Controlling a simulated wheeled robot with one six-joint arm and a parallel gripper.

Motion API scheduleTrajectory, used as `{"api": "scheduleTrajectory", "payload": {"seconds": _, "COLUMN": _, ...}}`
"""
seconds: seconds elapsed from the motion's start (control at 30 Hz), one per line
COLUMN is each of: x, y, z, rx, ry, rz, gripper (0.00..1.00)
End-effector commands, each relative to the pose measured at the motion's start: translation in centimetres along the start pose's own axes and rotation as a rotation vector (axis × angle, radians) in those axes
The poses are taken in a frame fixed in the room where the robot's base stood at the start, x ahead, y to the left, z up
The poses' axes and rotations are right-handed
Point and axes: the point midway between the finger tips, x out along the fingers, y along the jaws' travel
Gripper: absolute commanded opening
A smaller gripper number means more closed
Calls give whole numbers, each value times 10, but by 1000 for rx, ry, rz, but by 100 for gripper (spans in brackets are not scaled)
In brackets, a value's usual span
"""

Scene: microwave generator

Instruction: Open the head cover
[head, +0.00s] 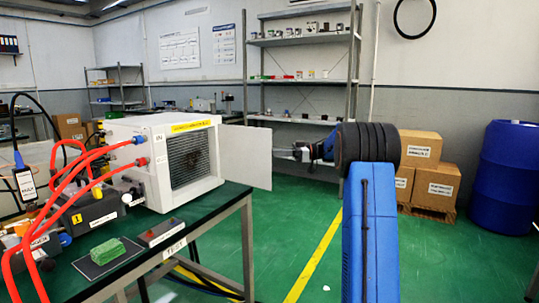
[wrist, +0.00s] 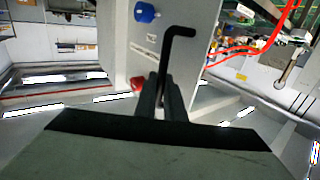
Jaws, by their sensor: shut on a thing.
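The white generator box (head: 151,165) stands on the green table, with a mesh front. A flat white panel (head: 246,157), which looks like the head cover, stands out to the right from the box's far side. My gripper (head: 297,152) is right of this panel in the head view; whether it touches the panel is unclear. In the wrist view my gripper (wrist: 164,92) is shut on a black L-shaped rod (wrist: 165,58), like a hex key. A white face with a blue knob (wrist: 146,12) and a red knob (wrist: 137,84) shows behind it.
Red hoses (head: 75,185) run from the box's left side. A green block (head: 107,250) and a small dark-topped box (head: 161,232) lie on the table. Green floor is open right of the table.

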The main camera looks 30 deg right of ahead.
Motion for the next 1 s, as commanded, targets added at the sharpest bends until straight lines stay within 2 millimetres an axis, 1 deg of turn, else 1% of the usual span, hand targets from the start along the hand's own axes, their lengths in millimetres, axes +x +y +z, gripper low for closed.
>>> {"api": "scheduleTrajectory", "payload": {"seconds": 0.33, "x": -1, "y": 0, "z": 2, "rx": 2, "ry": -2, "rz": 0, "gripper": 0}}
{"api": "scheduleTrajectory", "payload": {"seconds": 0.37, "x": -1, "y": 0, "z": 2, "rx": 2, "ry": -2, "rz": 0, "gripper": 14}}
{"api": "scheduleTrajectory", "payload": {"seconds": 0.4, "x": -1, "y": 0, "z": 2, "rx": 2, "ry": -2, "rz": 0, "gripper": 17}}
{"api": "scheduleTrajectory", "payload": {"seconds": 0.73, "x": -3, "y": 0, "z": 1, "rx": 1, "ry": -1, "rz": 0, "gripper": 17}}
{"api": "scheduleTrajectory", "payload": {"seconds": 0.87, "x": -14, "y": 1, "z": 1, "rx": 1, "ry": -1, "rz": 2, "gripper": 17}}
{"api": "scheduleTrajectory", "payload": {"seconds": 1.0, "x": -38, "y": 1, "z": 1, "rx": 1, "ry": -1, "rz": 3, "gripper": 17}}
